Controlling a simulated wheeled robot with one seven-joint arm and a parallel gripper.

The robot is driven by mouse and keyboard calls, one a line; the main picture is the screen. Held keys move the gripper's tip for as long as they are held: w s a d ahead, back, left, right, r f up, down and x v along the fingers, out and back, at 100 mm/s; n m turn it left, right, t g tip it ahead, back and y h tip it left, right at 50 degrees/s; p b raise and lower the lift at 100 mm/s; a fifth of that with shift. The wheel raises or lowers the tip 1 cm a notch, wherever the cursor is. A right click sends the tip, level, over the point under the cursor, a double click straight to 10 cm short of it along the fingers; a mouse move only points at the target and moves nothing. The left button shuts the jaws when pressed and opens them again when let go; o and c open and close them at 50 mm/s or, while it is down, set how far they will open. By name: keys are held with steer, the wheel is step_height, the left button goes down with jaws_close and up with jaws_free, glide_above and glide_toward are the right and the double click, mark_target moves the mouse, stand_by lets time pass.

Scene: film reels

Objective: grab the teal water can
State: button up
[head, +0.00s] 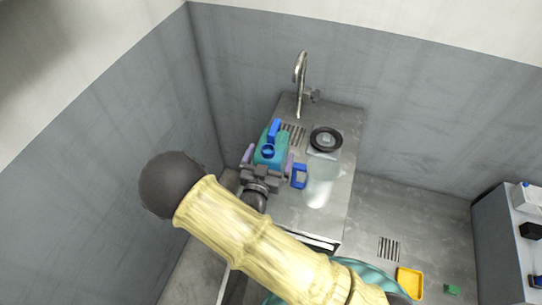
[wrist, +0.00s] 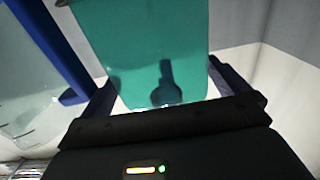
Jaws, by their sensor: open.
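The teal water can (head: 268,158) stands on the metal sink counter, with a blue handle and spout on top. My gripper (head: 268,161) is open at its near side, with one finger to the left and one to the right of it. In the wrist view the teal can (wrist: 150,45) fills the upper middle between the two dark fingers of my gripper (wrist: 160,90). Whether the fingers touch it I cannot tell. Its lower near part is hidden behind my gripper in the head view.
A clear pitcher (head: 320,186) with a blue handle (head: 299,176) stands close to the right of my gripper. A black round lid (head: 326,139) is behind it. A faucet (head: 300,80) rises at the back. A yellow tray (head: 410,282) lies on the floor at right.

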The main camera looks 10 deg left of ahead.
steer(key=shift+w+a, duration=0.1)
steer(key=shift+w, duration=1.05)
steer(key=shift+c, duration=0.4)
steer(key=c, duration=1.9)
steer(key=shift+r, duration=0.1)
step_height(320, 180, up, 10)
steer(key=shift+b, duration=0.55)
